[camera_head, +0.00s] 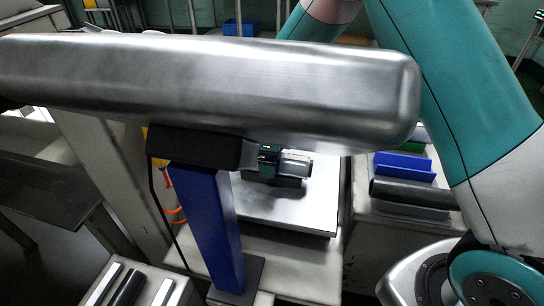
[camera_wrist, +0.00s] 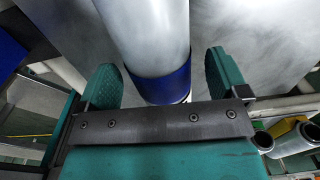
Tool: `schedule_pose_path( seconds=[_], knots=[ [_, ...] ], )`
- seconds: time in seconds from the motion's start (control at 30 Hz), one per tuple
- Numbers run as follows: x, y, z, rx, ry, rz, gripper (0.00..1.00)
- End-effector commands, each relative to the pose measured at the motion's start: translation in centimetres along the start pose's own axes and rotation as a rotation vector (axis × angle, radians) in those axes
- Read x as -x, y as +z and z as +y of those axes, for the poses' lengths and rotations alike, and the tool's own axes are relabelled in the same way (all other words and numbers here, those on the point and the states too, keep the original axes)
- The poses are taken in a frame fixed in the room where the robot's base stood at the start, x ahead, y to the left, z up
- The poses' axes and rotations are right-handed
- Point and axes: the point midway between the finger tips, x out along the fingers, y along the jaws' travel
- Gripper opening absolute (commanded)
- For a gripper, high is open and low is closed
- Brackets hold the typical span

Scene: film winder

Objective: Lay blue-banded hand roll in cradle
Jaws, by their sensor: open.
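The blue-banded hand roll is a pale silver cylinder (camera_wrist: 150,35) with a blue band (camera_wrist: 165,87) at its near end in the wrist view. My gripper (camera_wrist: 164,78) has its two teal fingers apart, one on each side of the roll. A gap shows beside the right finger; contact on the left is unclear. In the head view a short silver cylinder (camera_head: 295,163), probably this roll, shows beneath the large metal roll, next to a small teal part that may be my gripper. A dark block (camera_head: 290,182) lies under it; I cannot tell whether this is the cradle.
A large metal roll (camera_head: 200,85) spans the head view and hides much behind it. A blue post (camera_head: 208,230) stands below it. A bare metal plate (camera_head: 285,215) lies beyond. A dark roll (camera_head: 405,193) and a blue holder (camera_head: 405,168) stand to the right.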

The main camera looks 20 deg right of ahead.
Motion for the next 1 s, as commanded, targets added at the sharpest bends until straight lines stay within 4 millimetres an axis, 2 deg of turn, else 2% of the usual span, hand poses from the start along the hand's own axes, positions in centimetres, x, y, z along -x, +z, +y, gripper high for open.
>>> schedule_pose_path(
  seconds=[0.13,0.27,0.5,0.7,0.83,1.0],
  knots=[
    [0.9,0.0,0.0,0.000,-0.001,-0.001,0.92],
    [3.2,0.1,-0.1,0.000,-0.003,-0.003,0.92],
    [9.4,0.1,-0.1,0.000,-0.004,-0.004,0.92],
    [14.1,0.0,-0.1,0.000,-0.003,-0.003,0.92],
    [16.1,0.0,-0.1,0.000,-0.002,-0.003,0.92],
    [17.3,0.0,0.0,0.000,-0.001,-0.001,0.92]
  ],
)
